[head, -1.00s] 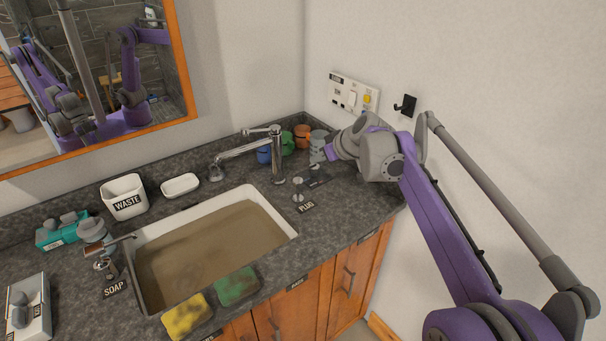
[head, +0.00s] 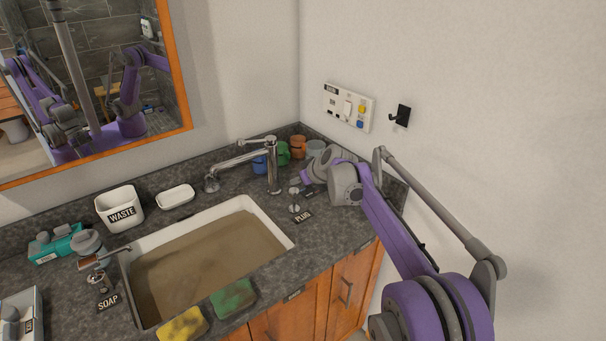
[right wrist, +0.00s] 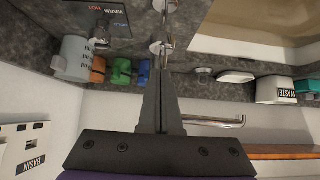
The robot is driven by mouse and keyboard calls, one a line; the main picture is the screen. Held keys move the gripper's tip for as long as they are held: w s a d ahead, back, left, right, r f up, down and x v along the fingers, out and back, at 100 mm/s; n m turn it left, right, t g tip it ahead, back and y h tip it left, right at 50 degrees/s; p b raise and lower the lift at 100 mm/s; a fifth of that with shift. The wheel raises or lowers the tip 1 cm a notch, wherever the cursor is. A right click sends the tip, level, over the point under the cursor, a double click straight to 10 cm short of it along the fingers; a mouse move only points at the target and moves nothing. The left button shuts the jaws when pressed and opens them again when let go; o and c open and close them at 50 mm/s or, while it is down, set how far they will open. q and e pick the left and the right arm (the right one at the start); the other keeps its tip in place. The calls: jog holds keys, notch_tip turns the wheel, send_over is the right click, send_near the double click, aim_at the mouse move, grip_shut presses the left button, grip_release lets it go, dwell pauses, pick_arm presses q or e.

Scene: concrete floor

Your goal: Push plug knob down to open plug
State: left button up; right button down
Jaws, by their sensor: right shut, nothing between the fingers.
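The metal plug knob (head: 294,208) stands on the counter right of the sink, beside the black PLUG label (head: 304,216). My right gripper (head: 305,187) is just behind and right of it, low over the counter, its fingers together and empty. In the right wrist view the closed fingers (right wrist: 161,75) point up the picture toward a round metal piece at the top edge, probably the plug knob (right wrist: 165,6). I cannot tell whether they touch it. The sink (head: 272,222) holds murky brown water. My left gripper is not in view.
The faucet (head: 274,170) stands close left of my right gripper. Several coloured cups (head: 298,147) stand behind it in the corner. A wall panel (head: 348,106) and black hook (head: 400,115) are on the right wall. Sponges (head: 233,298) lie at the front edge.

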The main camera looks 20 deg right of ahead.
aim_at(297, 195)
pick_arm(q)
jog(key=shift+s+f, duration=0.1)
pick_arm(e)
jog(key=shift+f, duration=1.1)
notch_tip(297, 195, down, 3)
jog(key=shift+s+f+b, duration=0.1)
jog(key=shift+f+b, duration=0.05)
jog(key=shift+b, duration=0.45)
jog(key=shift+a+r+p, duration=0.1)
jog(key=shift+r+p, duration=0.3)
jog(key=shift+r, duration=0.15)
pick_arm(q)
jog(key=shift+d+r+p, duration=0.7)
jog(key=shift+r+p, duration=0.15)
pick_arm(e)
jog(key=w+r+v, duration=0.1)
jog(key=v, duration=1.1)
jog(key=shift+r, duration=0.45)
